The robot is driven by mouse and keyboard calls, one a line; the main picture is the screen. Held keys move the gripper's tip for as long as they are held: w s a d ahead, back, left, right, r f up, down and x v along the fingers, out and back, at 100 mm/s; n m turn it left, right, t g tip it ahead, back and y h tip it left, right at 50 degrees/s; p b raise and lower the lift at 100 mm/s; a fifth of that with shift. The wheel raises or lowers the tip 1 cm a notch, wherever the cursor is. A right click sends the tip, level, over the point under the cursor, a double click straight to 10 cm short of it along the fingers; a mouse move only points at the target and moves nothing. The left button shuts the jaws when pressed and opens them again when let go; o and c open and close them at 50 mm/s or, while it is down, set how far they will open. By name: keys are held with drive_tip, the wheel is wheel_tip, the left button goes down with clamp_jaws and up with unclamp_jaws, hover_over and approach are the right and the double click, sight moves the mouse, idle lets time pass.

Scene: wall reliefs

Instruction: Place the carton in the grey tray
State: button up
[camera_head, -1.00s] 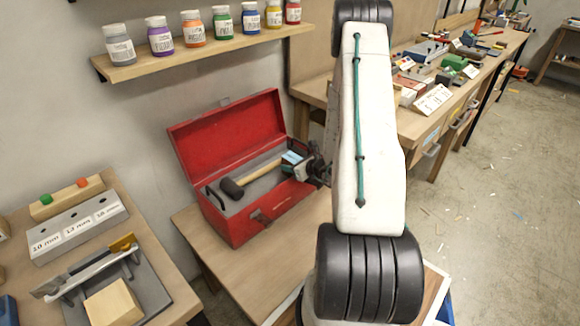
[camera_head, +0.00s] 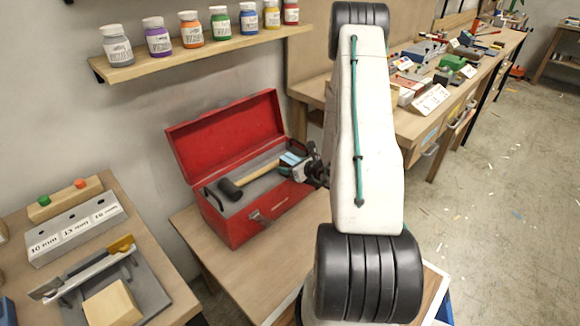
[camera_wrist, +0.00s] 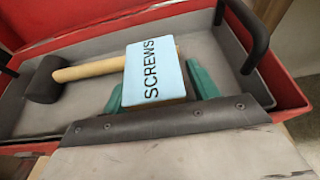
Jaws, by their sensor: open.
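The carton (camera_wrist: 155,70) is a light blue box marked SCREWS. It lies between the two green fingers of my gripper (camera_wrist: 154,80) in the wrist view. The fingers are open, one at each side of it; whether they touch it is unclear. The grey tray (camera_wrist: 205,35) lies in the open red toolbox (camera_head: 270,220) and has dark handles. The carton appears over the tray's right part in the head view (camera_head: 290,158); whether it rests on the tray floor I cannot tell. My gripper also shows there (camera_head: 312,172), at the toolbox's right end.
A mallet (camera_head: 232,188) with a wooden handle lies in the tray beside the carton. The toolbox's raised lid (camera_head: 225,130) stands behind. A shelf of paint jars (camera_head: 222,40) is above. The wooden bench (camera_head: 255,270) before the toolbox is clear.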

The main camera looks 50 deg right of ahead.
drive_tip(key=shift+s+a, duration=0.15)
drive_tip(key=shift+a, duration=0.2)
drive_tip(key=d+r+v, duration=0.1)
drive_tip(key=v, duration=1.1)
drive_tip(key=w+a+r+n+y, duration=0.6)
drive_tip(key=a+r+n, duration=0.2)
drive_tip(key=a+r, duration=0.25)
drive_tip(key=a+r+n+g+y, duration=0.3)
drive_tip(key=a+r+n, duration=0.2)
drive_tip(key=a, duration=0.3)
drive_tip(key=a+r+n+g+y, duration=0.25)
drive_tip(key=a+r+n, duration=0.2)
drive_tip(key=a, duration=0.35)
drive_tip(key=s+a+r+n+g+h, duration=0.1)
drive_tip(key=s+a+r+n+g, duration=0.25)
drive_tip(key=s+a+n, duration=0.2)
drive_tip(key=s+a+r+n+g+h, duration=0.2)
drive_tip(key=s+a+n+g, duration=0.2)
drive_tip(key=s+a+n, duration=0.15)
drive_tip(key=s+d+r+n+h, duration=0.2)
drive_tip(key=s+r+n+h, duration=0.3)
drive_tip(key=s, duration=0.5)
drive_tip(key=shift+n+t+h, duration=0.4)
drive_tip(key=shift+n+h, duration=0.95)
drive_tip(key=shift+n, duration=0.2)
